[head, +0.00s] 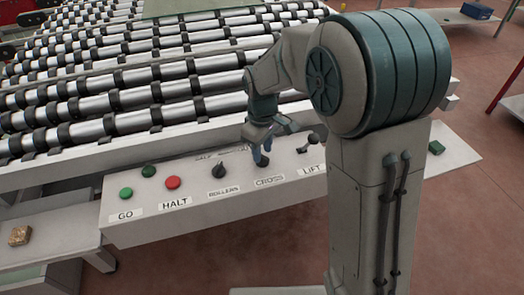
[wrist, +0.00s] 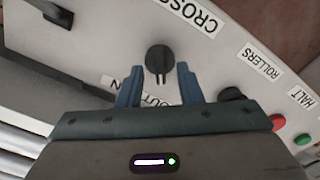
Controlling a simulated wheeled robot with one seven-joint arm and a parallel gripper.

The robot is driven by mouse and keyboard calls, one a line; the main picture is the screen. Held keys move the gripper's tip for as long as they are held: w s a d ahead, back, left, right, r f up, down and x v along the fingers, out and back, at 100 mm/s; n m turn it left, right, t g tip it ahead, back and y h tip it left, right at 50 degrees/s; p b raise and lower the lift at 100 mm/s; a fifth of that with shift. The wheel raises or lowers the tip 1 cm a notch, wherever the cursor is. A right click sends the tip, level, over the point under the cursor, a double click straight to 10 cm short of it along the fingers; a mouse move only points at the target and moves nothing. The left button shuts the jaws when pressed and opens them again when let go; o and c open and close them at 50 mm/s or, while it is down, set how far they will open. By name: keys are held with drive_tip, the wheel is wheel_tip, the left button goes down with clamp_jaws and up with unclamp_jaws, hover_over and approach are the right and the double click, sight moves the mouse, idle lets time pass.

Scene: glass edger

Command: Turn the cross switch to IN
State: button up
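The cross switch is a black round knob (wrist: 161,59) in the wrist view, next to the CROSS label (wrist: 195,14). A narrow ridge with pale lines on the knob points toward the bottom of the picture. Below it, an OUT label (wrist: 156,101) is partly covered by my gripper; another label ending in N (wrist: 108,80) shows at the left. My gripper (wrist: 161,75) is open, its blue fingers on either side of the knob's lower part, with gaps visible. In the head view my gripper (head: 262,150) is over the CROSS position and largely hides the knob.
The panel carries a green GO button (head: 126,193), a red HALT button (head: 172,183), a ROLLERS knob (head: 219,170) and a LIFT switch (head: 313,139) close beside my gripper. The roller conveyor (head: 130,100) lies behind. A brown block (head: 19,236) sits at the left.

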drive_tip(key=shift+f, duration=0.65)
clamp_jaws()
